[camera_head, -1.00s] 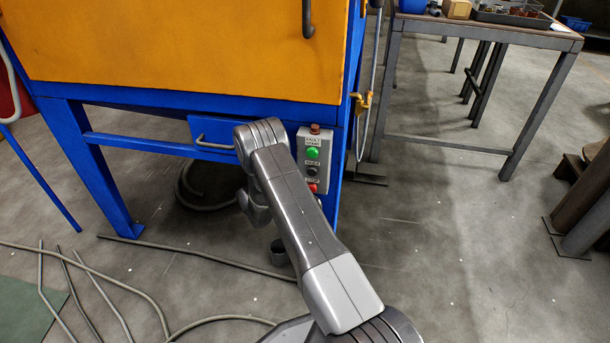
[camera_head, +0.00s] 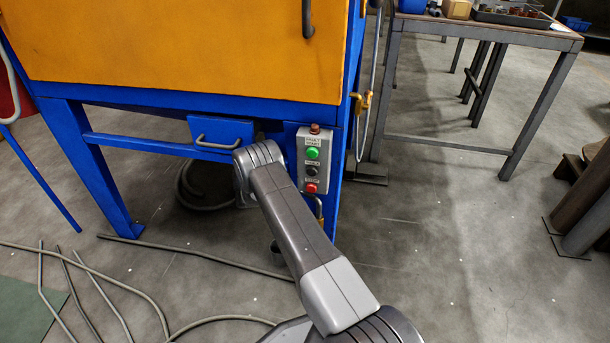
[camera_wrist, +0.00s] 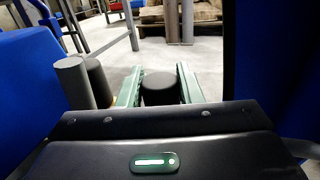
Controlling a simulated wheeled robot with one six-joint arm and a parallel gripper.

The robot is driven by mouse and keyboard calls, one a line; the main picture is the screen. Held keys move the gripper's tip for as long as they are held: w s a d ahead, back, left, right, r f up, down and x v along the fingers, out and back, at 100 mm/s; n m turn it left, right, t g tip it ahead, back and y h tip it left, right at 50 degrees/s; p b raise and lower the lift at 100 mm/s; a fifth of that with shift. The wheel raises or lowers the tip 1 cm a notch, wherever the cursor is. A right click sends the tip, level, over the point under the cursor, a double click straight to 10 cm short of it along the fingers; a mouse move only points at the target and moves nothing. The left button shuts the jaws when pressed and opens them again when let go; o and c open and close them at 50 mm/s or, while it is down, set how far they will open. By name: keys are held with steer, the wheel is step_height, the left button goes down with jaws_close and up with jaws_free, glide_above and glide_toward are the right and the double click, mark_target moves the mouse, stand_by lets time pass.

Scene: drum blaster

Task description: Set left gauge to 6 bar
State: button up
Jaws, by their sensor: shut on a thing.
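In the wrist view, my gripper (camera_wrist: 159,84) has its two green fingers on either side of a dark round knob (camera_wrist: 160,92) and is shut on it. A grey cylinder (camera_wrist: 72,82) and a darker knob-like cylinder (camera_wrist: 98,80) stand just left of the fingers. No gauge face shows in either view, so I cannot read any pressure. In the head view my arm reaches in beside the blue frame (camera_head: 90,170) of the orange-doored cabinet (camera_head: 190,50), and my gripper is hidden there.
A control box (camera_head: 313,160) with green, black and red buttons is on the blue leg, close to my arm. A blue drawer (camera_head: 222,133) is left of it. Hoses (camera_head: 110,275) lie on the floor. A workbench (camera_head: 480,35) stands at right, with clear floor before it.

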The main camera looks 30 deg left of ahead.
steer(key=shift+m+g+h, duration=0.3)
steer(key=shift+m+g, duration=0.2)
steer(key=o, duration=1)
steer(key=shift+c, duration=0.2)
steer(key=v, duration=0.7)
steer(key=shift+a, duration=0.25)
steer(key=shift+s, duration=0.1)
